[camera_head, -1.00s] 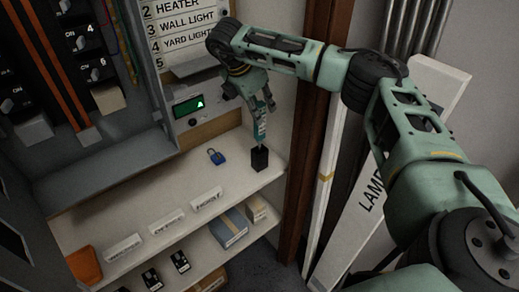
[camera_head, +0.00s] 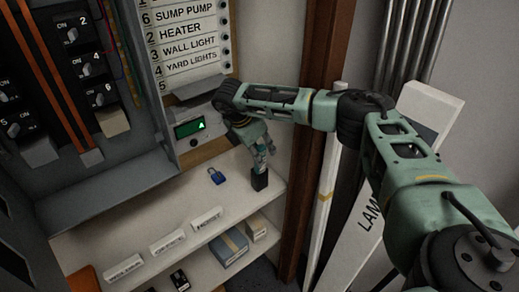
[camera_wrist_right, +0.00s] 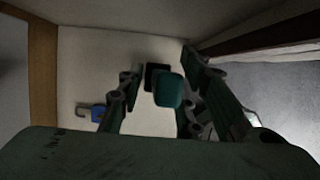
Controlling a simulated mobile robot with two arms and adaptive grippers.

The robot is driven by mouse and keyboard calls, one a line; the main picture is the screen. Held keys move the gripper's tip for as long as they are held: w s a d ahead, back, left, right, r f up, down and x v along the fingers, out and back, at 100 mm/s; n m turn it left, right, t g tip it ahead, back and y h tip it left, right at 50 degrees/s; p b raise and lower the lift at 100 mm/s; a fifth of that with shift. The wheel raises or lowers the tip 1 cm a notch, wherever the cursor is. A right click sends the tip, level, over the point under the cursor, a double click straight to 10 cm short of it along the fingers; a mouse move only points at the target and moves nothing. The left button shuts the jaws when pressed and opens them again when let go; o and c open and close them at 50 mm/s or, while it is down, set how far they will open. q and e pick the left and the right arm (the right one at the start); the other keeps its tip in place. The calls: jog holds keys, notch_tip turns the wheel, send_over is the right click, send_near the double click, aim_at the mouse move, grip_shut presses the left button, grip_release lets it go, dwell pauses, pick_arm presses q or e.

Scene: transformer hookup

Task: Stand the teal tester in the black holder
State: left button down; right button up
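The teal tester (camera_wrist_right: 168,91) is between the fingers of my right gripper (camera_wrist_right: 161,85) in the wrist view, with a clear gap to the left finger. The right gripper looks open around it. In the head view the right gripper (camera_head: 263,149) points down just above the black holder (camera_head: 260,181) on the upper white shelf. The tester appears upright with its lower end at the holder's top; how deep it sits is hidden. The holder (camera_wrist_right: 154,72) shows partly behind the tester in the wrist view. My left gripper is not in view.
A blue padlock (camera_head: 216,176) lies on the shelf (camera_head: 150,210) left of the holder. Label plates (camera_head: 167,242) line the shelf's front edge. The meter box with a green display (camera_head: 189,129) stands behind, and a brown post (camera_head: 312,130) rises to the right.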

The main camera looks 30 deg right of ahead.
jog(key=shift+o, duration=0.2)
jog(key=shift+f, duration=0.1)
jog(key=b+v, duration=0.2)
jog(key=v, duration=0.5)
jog(key=shift+w+r+b, duration=0.15)
jog(key=shift+r+b, duration=0.2)
jog(key=shift+r, duration=0.05)
jog(key=shift+a, duration=0.1)
